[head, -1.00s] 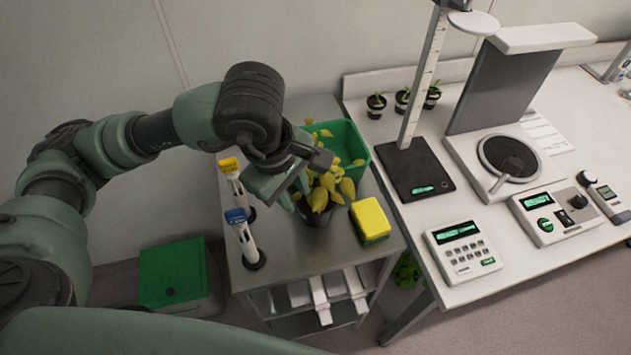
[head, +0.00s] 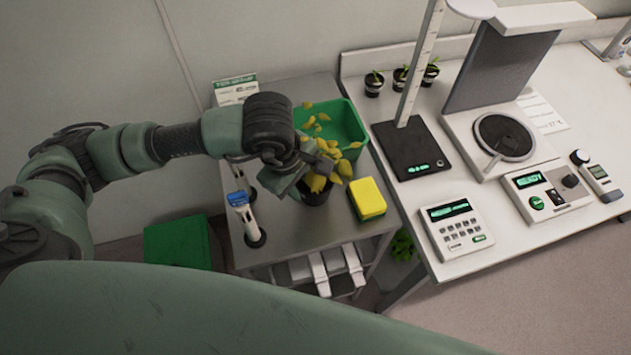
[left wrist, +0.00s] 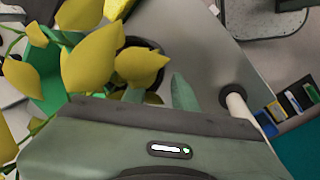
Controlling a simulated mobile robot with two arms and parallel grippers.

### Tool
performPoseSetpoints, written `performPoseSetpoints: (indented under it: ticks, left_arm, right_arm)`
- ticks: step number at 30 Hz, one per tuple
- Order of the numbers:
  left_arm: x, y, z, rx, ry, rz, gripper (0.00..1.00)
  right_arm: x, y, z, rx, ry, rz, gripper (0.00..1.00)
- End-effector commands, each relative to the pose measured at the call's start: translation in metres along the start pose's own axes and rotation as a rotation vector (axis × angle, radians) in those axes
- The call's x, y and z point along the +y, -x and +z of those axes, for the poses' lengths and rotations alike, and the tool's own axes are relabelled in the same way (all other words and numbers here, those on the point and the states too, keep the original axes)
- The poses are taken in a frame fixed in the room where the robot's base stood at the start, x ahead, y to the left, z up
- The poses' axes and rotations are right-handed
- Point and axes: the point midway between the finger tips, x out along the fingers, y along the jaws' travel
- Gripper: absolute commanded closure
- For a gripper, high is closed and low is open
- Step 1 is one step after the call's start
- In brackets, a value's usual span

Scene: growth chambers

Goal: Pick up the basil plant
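A plant with yellow leaves (head: 345,168) stands in a dark pot (head: 317,196) on the metal cart; I cannot tell from its look whether it is the basil. My left gripper (head: 300,184) is at the plant's left side, overlapping its leaves and pot. In the left wrist view the yellow leaves (left wrist: 92,62) crowd the left, and the dark pot (left wrist: 141,62) lies beyond the fingers. The green fingers (left wrist: 158,93) are apart with nothing seen clamped between them. Leaves hide part of one finger. My right gripper is not in view.
A blue-topped pipette (head: 243,212) stands at left. The white bench (head: 440,185) holds instruments; a leafy green plant (head: 403,245) is below it.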

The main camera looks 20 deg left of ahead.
Motion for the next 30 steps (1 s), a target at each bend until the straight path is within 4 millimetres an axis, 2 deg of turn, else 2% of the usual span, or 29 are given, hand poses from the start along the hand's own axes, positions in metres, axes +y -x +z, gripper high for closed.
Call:
performPoseSetpoints:
  ticks: [1, 2, 4, 5, 30]
  left_arm:
    - [0.0, 0.0, 0.0001, 0.0, 0.0, 0.0, 0.72]
    - [0.0, 0.0001, 0.0001, 0.0, 0.0, 0.0, 0.78]
    - [0.0, 0.0002, 0.0001, 0.0, 0.0, 0.0, 0.97]
    - [0.0, 0.0003, 0.0001, 0.0, 0.0, 0.0, 1.0]
    - [0.0001, 0.0007, -0.0002, 0.0, 0.001, 0.0, 1.0]
  right_arm:
    - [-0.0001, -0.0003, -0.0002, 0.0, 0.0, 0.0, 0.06]
    - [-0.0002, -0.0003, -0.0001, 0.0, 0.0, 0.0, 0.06]
    - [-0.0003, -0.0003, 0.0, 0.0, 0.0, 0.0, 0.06]
    - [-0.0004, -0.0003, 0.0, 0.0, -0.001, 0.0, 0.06]
    - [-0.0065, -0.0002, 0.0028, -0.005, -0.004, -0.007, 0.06]
